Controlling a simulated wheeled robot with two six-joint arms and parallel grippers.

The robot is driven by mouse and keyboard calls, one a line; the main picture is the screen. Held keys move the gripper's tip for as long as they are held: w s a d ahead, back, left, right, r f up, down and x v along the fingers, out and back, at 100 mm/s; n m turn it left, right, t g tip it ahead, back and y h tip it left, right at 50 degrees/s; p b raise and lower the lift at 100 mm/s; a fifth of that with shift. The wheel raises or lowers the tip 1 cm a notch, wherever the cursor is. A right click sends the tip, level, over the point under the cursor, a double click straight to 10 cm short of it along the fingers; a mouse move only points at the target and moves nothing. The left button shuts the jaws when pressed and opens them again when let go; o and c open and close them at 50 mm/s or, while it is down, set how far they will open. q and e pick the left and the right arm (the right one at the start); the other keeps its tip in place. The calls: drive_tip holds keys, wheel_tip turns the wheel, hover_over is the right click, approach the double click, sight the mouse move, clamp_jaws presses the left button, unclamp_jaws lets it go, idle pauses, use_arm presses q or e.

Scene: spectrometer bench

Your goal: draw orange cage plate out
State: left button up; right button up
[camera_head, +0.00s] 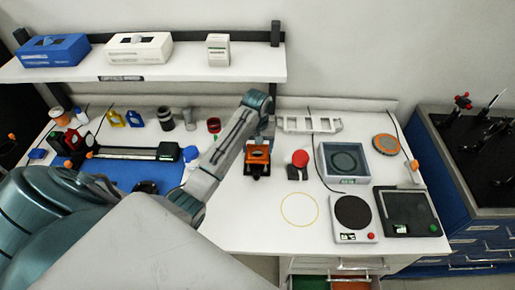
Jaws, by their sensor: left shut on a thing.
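The orange cage plate (257,157) stands upright on the white bench near its middle, with a black part below and in front of it. My left arm reaches across from the lower left. My left gripper (259,144) is above the plate and shut on its upper part, which the fingers partly hide. Whether the plate touches the black part or is clear of it cannot be told. My right gripper is not in view.
A red round-headed item (299,158) stands close to the right of the plate. A white rack (308,124) lies behind. A grey square basin (321,163), a hotplate (340,237) and a dark tray (386,225) are further right. A yellow ring outline (284,210) marks clear bench in front.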

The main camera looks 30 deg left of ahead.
use_arm(q)
drive_tip(key=shift+r, duration=0.25)
idle(0.4)
drive_tip(key=shift+r, duration=0.6)
drive_tip(key=shift+s+f, duration=0.1)
